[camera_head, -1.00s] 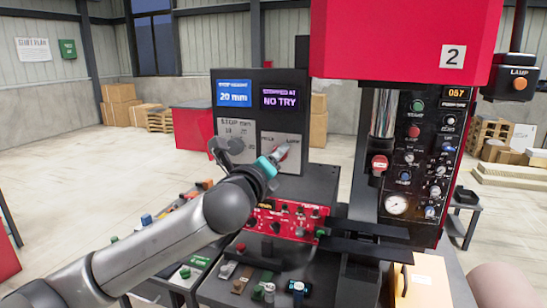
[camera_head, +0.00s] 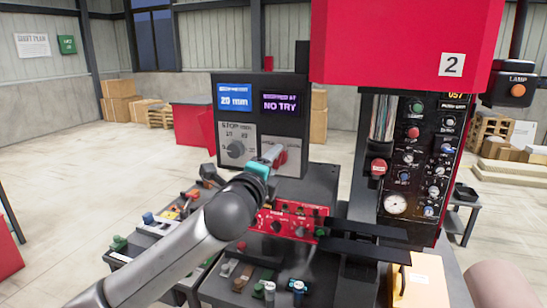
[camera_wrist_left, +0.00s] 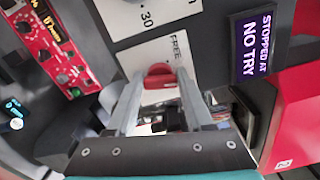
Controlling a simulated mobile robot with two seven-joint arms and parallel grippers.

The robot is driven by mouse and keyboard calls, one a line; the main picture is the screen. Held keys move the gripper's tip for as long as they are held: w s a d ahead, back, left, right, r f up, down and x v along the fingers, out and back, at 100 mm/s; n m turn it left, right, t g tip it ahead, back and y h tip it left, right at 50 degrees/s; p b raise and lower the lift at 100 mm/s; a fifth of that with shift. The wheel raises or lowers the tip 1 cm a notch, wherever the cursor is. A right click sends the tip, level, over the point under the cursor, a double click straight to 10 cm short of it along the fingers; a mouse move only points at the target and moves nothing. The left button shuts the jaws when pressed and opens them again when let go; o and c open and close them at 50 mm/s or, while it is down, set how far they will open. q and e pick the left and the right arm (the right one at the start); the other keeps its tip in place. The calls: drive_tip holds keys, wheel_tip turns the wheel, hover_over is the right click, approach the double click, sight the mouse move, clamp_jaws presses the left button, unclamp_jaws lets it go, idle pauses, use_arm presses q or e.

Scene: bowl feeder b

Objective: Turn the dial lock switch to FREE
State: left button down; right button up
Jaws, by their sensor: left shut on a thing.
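The dial lock switch (camera_head: 281,158) is a red knob on a pale plate at the lower right of the dark display panel. My left gripper (camera_head: 271,155) reaches it from the front left and partly covers it. In the left wrist view the red knob (camera_wrist_left: 158,72) lies between the two grey fingertips of my left gripper (camera_wrist_left: 161,80), which is shut on it. The word FREE (camera_wrist_left: 178,48) shows on the plate just beyond the knob. The knob's exact pointing is hard to tell.
A grey stop dial (camera_head: 236,149) sits left of the switch, under screens reading 20 mm and NO TRY (camera_head: 282,103). A red control box (camera_head: 290,221) stands below. The red press head (camera_head: 400,40) and its column fill the right. Small parts lie on the left bench.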

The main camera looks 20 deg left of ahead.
use_arm(q)
drive_tip(key=n+p, duration=0.1)
drive_tip(key=n, duration=0.2)
drive_tip(key=n+p, duration=0.1)
drive_tip(key=n, duration=0.3)
drive_tip(key=n+p, duration=0.2)
drive_tip(key=n, duration=0.2)
drive_tip(key=shift+f, duration=0.25)
drive_tip(key=shift+n, duration=0.4)
drive_tip(key=shift+c, duration=1.4)
unclamp_jaws()
drive_tip(key=s+b, duration=0.1)
drive_tip(key=s, duration=1.4)
drive_tip(key=shift+s+a+b, duration=0.15)
drive_tip(key=shift+a+b, duration=0.05)
drive_tip(key=shift+b, duration=0.2)
